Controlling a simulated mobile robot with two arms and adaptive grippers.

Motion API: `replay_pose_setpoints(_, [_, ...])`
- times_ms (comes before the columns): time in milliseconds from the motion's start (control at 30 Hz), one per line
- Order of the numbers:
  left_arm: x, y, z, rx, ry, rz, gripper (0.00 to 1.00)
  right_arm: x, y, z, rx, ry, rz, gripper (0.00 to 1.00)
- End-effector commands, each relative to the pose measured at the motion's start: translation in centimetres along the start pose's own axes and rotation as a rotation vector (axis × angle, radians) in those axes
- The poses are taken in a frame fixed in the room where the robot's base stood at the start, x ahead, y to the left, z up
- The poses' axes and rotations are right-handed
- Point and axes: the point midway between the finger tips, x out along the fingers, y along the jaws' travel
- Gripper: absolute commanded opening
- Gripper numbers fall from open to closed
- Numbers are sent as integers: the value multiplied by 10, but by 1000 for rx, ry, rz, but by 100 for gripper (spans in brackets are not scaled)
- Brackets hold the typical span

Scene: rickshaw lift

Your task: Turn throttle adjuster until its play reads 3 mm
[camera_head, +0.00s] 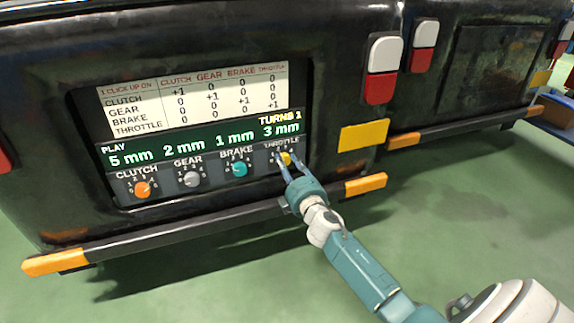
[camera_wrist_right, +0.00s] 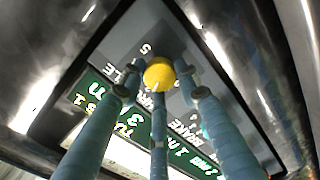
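The yellow throttle adjuster (camera_head: 287,159) is the rightmost knob on the panel (camera_head: 212,196) in the dark vehicle body. The green display (camera_head: 200,147) above the knobs reads 3 mm over throttle, with "TURNS 1" above that. My right gripper (camera_head: 287,156) reaches it from below, its fingers around the yellow knob. In the right wrist view the yellow knob (camera_wrist_right: 158,74) sits among the fingertips, one on each side and one below. I cannot tell whether they press on it. My left gripper is not in view.
The clutch knob (camera_head: 142,189), gear knob (camera_head: 192,179) and brake knob (camera_head: 239,169) stand left of the throttle; their readings are 5, 2 and 1 mm. A white table (camera_head: 195,98) is above. A bumper bar (camera_head: 180,232) runs below the panel. The green floor is clear.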

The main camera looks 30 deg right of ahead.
Motion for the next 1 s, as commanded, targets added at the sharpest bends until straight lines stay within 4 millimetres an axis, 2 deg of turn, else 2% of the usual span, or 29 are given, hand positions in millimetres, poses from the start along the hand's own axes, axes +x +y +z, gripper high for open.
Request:
replay_pose_setpoints(33, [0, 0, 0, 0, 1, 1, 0, 0, -1, -6, 2, 12, -1, 42])
replay_pose_setpoints(100, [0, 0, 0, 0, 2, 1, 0, 0, -1, -5, 2, 10, 0, 51])
replay_pose_setpoints(367, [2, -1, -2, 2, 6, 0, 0, -1, -1, -2, 2, 4, -1, 51])
replay_pose_setpoints(467, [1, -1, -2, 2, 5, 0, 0, -7, -2, -2, 1, 4, -2, 51])
replay_pose_setpoints(567, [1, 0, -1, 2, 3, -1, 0, -20, -2, -2, 0, 4, -3, 51])
replay_pose_setpoints(800, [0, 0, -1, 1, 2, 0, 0, -72, -3, -3, 3, 6, -4, 51])
replay_pose_setpoints(1000, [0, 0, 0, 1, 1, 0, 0, -106, -2, -3, 4, 6, -3, 51])
